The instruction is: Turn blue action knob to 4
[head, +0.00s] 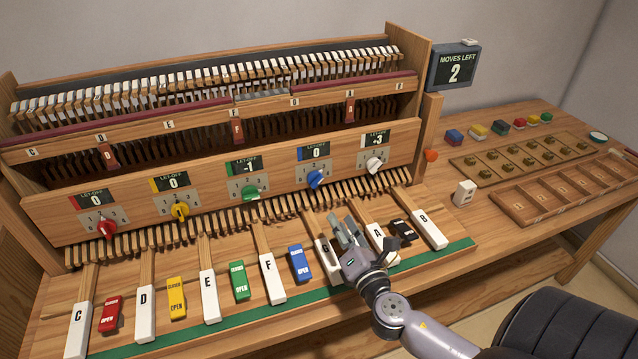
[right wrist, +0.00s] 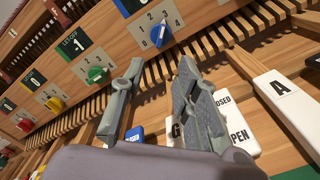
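The blue knob (head: 316,179) sits on the wooden front panel under a blue-marked LET-OFF display (head: 316,152) that reads 0. In the right wrist view the blue knob (right wrist: 159,36) is at the upper middle, with dial numbers around it, including 0, 2, 3 and 4. My right gripper (head: 346,228) is in front of and below the knob, above the G key area. Its two fingers (right wrist: 160,65) are spread apart with nothing between them. The knob lies beyond the fingertips, not touched. My left gripper is not in view.
Red (head: 107,229), yellow (head: 180,210), green (head: 250,192) and white (head: 374,164) knobs share the panel. White lettered keys and coloured blocks lie below. The blue block (head: 299,263) and G key (head: 327,262) are close to my gripper. A screen (head: 454,68) reads MOVES LEFT 2.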

